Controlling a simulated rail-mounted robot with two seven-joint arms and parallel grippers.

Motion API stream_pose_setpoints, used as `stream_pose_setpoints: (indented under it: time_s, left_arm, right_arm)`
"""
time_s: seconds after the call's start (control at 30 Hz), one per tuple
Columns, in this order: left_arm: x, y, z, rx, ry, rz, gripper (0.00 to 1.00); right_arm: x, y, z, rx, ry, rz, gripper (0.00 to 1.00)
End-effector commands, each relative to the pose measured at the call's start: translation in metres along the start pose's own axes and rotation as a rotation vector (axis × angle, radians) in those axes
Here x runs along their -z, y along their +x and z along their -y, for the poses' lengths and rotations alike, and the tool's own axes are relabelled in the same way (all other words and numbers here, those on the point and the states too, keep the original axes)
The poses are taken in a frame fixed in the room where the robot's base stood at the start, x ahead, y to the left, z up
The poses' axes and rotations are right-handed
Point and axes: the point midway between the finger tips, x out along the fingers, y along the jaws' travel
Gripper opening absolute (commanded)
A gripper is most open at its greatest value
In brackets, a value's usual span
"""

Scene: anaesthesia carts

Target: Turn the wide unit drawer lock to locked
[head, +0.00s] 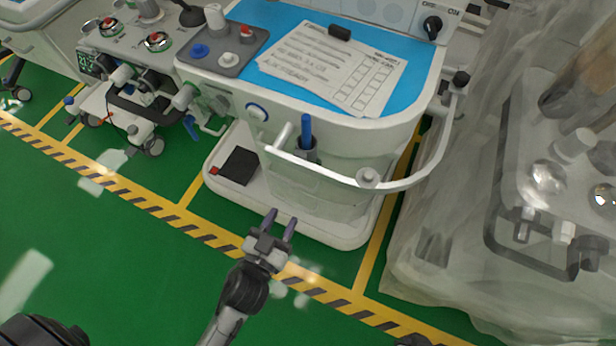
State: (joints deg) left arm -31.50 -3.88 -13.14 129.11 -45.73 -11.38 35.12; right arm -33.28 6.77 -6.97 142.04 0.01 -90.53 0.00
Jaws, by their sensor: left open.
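The wide white unit (335,222) with a blue top stands in the middle of the head view. An oval white-and-blue fitting (257,112) sits on its front left corner. It may be the drawer lock, but I cannot tell for sure or read its position. My left gripper (281,217) is open and empty, with its two purple-grey fingers apart. It is in front of and below the unit's handrail, near the unit's base, and apart from the fitting. My right gripper is not in view.
A white handrail (315,170) curves around the unit's front, with a blue-handled item (306,130) in a holder behind it. Papers (333,68) lie on top. A smaller device cart (120,60) stands left; a translucent-draped unit (550,180) stands right. Green floor (110,240) is open at left.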

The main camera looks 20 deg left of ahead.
Motion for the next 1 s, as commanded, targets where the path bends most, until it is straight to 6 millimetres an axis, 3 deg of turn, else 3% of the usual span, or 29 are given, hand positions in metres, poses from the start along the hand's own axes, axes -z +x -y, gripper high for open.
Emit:
stream_pose_setpoints:
  time_s: [0.17, 0.7, 1.0]
  left_arm:
    - [-0.002, 0.015, -0.003, -0.01, 0.002, -0.015, 0.4]
    - [-0.002, 0.102, -0.003, -0.008, 0.003, -0.013, 0.4]
    - [-0.001, 0.13, -0.003, -0.008, 0.003, -0.01, 0.4]
  right_arm:
    - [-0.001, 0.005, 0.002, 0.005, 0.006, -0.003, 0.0]
    - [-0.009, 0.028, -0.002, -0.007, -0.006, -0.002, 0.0]
    - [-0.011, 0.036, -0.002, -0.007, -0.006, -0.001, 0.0]
